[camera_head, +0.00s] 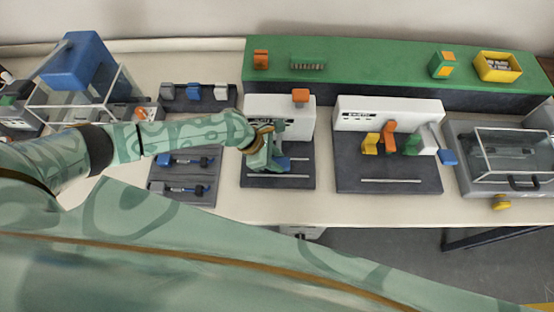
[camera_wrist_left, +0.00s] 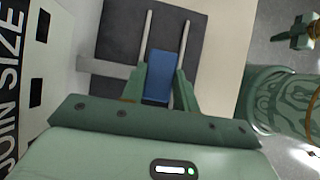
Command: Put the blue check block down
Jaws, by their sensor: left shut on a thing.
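My left gripper (camera_head: 270,160) reaches over the dark pad (camera_head: 298,181) in front of a white panel (camera_head: 262,105) in the head view. It is shut on the blue check block (camera_wrist_left: 159,75), which sits between the two green fingers in the left wrist view. A bit of the block (camera_head: 283,163) shows beside the gripper in the head view. The block is over the pad, between two pale rails (camera_wrist_left: 185,45). Whether it touches the pad cannot be told. In the wrist view a green gripper-like part (camera_wrist_left: 297,36) of mine appears far off at the upper right; its jaws are unclear.
To the right stands another white-panelled station (camera_head: 390,112) with yellow, orange and green parts. A dark tray (camera_head: 165,200) with blue-handled tools lies left of the pad. A green shelf (camera_head: 380,65) runs behind. The bench front edge is close to the pad.

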